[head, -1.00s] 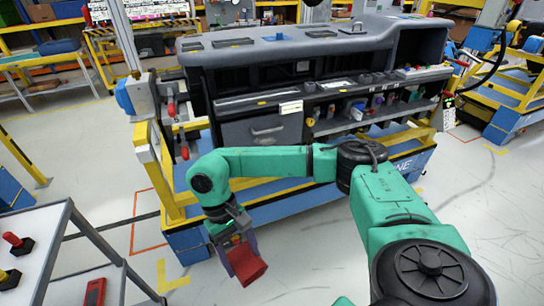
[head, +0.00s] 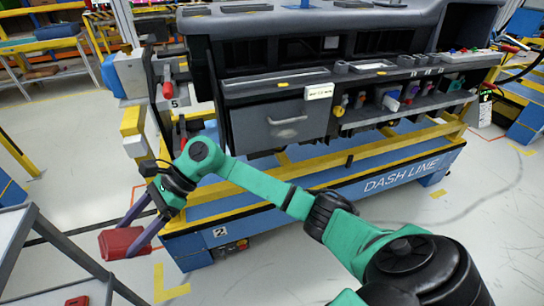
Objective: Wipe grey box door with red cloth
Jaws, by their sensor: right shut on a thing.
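The grey box door (head: 262,130) is a flat grey panel with a bar handle (head: 287,120), on the front left of the dashboard module. My right gripper (head: 140,232) is at the lower left, left of and below the door and well apart from it. Its fingers are shut on the red cloth (head: 119,243), which hangs at the fingertips above the floor. My right arm reaches across in front of the module's lower frame. My left gripper is not in view.
The module stands on a blue and yellow frame (head: 385,184). A grey cart (head: 30,240) is at the lower left. Open floor (head: 280,270) lies in front.

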